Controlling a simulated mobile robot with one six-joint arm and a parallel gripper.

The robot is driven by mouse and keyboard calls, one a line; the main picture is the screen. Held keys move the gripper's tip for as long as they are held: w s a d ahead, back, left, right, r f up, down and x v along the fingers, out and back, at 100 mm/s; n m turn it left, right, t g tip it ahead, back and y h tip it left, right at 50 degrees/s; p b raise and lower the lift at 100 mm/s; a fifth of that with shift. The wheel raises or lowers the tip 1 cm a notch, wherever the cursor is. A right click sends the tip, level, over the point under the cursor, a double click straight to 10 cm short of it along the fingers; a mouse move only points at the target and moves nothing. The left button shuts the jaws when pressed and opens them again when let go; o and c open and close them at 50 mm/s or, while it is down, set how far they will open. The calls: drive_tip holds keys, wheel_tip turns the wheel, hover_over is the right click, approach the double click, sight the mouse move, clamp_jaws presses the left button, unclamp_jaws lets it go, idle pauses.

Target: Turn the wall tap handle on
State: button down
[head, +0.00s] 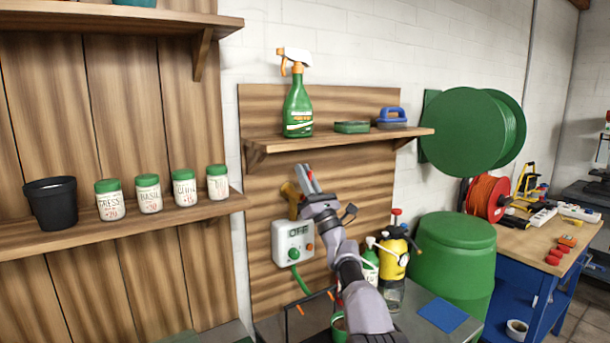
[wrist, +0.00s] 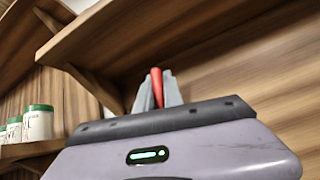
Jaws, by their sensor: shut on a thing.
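The wall tap (head: 291,200) is a brass-coloured body on the wooden wall panel, below the small shelf. Its red handle (wrist: 157,88) shows upright between the two grey fingers in the wrist view, and as a thin red strip between them in the head view. My gripper (head: 309,178) is shut on this handle, just right of the tap body. In the wrist view the fingertips (wrist: 158,78) stand on both sides of it. The handle's lower part and its joint to the tap are hidden by the gripper.
A grey control box (head: 293,241) reading OFF hangs just below the tap, with a green hose. A shelf (head: 340,143) above carries a spray bottle (head: 298,105). A yellow pressure sprayer (head: 394,256) stands right of my arm. Jars line the left shelf.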

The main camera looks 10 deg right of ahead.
drive_tip(key=shift+r, duration=0.15)
drive_tip(key=c, duration=1.5)
unclamp_jaws()
drive_tip(key=shift+f, duration=0.2)
drive_tip(key=b+v, duration=0.3)
drive_tip(key=v, duration=1.4)
drive_tip(key=shift+f, duration=0.1)
